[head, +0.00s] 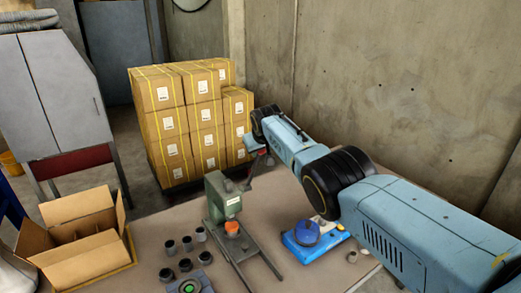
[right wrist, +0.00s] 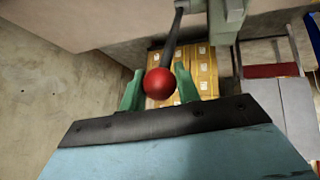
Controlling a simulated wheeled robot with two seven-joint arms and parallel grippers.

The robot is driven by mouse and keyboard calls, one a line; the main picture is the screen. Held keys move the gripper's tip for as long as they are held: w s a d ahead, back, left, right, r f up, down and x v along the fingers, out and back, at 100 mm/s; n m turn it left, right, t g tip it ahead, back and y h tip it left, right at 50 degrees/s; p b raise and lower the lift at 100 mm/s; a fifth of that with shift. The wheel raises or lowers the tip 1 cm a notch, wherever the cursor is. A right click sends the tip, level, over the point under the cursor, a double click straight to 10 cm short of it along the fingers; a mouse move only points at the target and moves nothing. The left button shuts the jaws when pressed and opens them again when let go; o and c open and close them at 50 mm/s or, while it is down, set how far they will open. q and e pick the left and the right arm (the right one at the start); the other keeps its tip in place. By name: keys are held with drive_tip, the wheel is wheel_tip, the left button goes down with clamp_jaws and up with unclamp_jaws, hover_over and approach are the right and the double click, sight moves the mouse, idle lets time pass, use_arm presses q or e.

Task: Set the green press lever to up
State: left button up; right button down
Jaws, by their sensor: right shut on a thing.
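The green press (head: 222,197) stands on the table in the middle of the head view. Its dark lever (head: 249,178) slants up and to the right from the press head. The lever ends in a red ball knob (right wrist: 160,83), seen large in the right wrist view. My right gripper (head: 262,146) is at the lever's end. Its green fingers (right wrist: 159,88) are on both sides of the red knob and shut on it. In the head view my right arm and gripper partly hide the knob. My left gripper is not in view.
An orange part (head: 232,228) sits at the press. Several dark cups (head: 186,244) stand left of it. A blue-and-white device (head: 314,241) is at right. An open cardboard box (head: 75,238) is at left. Stacked cartons (head: 190,120) stand behind the table.

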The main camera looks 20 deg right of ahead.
drive_tip(key=shift+w+r, duration=0.15)
drive_tip(key=shift+r, duration=0.15)
drive_tip(key=c, duration=1.5)
unclamp_jaws()
drive_tip(key=o, duration=0.5)
drive_tip(key=shift+w+f, duration=0.1)
drive_tip(key=shift+f, duration=0.1)
drive_tip(key=shift+c, duration=0.2)
drive_tip(key=shift+s+a+r+p, duration=0.1)
drive_tip(key=shift+s+r+p, duration=0.25)
drive_tip(key=shift+r+p, duration=0.3)
drive_tip(key=shift+s+a+r+p, duration=0.1)
drive_tip(key=shift+s+r+p, duration=0.35)
drive_tip(key=shift+p, duration=0.2)
drive_tip(key=v, duration=1)
drive_tip(key=shift+s+r+b, duration=0.25)
drive_tip(key=shift+s+b, duration=0.1)
drive_tip(key=shift+b, duration=0.05)
